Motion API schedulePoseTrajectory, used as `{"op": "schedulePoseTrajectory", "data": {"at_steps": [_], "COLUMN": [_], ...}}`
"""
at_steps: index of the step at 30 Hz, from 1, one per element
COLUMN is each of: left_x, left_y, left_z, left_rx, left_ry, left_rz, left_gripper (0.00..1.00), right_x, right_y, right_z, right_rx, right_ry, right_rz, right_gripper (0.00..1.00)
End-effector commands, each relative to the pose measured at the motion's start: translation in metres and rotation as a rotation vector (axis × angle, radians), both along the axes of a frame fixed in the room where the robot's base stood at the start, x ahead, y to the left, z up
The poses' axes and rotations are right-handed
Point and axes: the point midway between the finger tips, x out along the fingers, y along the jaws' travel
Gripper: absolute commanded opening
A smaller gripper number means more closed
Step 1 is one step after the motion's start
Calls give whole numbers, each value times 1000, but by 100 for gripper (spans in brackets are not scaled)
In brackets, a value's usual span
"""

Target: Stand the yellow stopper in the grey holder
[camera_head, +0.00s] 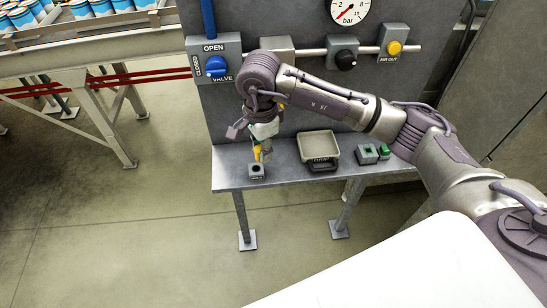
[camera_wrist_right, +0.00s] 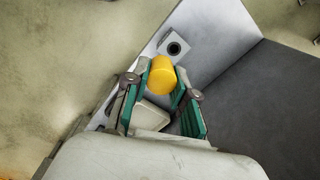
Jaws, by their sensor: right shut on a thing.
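The yellow stopper (camera_wrist_right: 161,76) is between the green-padded fingers of my right gripper (camera_wrist_right: 160,88) in the wrist view. My right gripper (camera_head: 264,153) is shut on it and hangs over the left end of the bench in the head view, with the stopper (camera_head: 257,154) partly hidden by the fingers. The grey holder (camera_head: 256,172) stands on the bench just below the stopper. In the wrist view the holder (camera_wrist_right: 170,38) shows its dark round hole, clear of the stopper. The stopper appears above the holder and apart from it. My left gripper is not in view.
A grey block (camera_head: 367,154) and a green piece (camera_head: 384,152) are further right. A panel with a blue valve knob (camera_head: 216,67) rises behind the bench.

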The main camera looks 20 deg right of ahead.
Motion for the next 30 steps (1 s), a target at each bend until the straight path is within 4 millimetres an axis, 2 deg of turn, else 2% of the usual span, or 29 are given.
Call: {"op": "schedulePoseTrajectory", "data": {"at_steps": [1,3,9,17,27,30], "left_x": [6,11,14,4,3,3], "left_y": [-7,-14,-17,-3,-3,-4], "left_z": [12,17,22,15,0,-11], "left_rx": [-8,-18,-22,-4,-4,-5], "left_ry": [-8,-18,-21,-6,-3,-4], "left_rz": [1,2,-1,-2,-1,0], "left_gripper": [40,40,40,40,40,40], "right_x": [6,12,20,21,20,21], "right_y": [3,5,7,7,7,7], "right_z": [7,7,5,-7,-38,-48], "right_rx": [2,2,-2,-2,-2,-2], "right_ry": [8,14,22,23,23,21], "right_rz": [-96,-216,-391,-406,-403,-402], "right_gripper": [0,0,0,0,0,0]}}
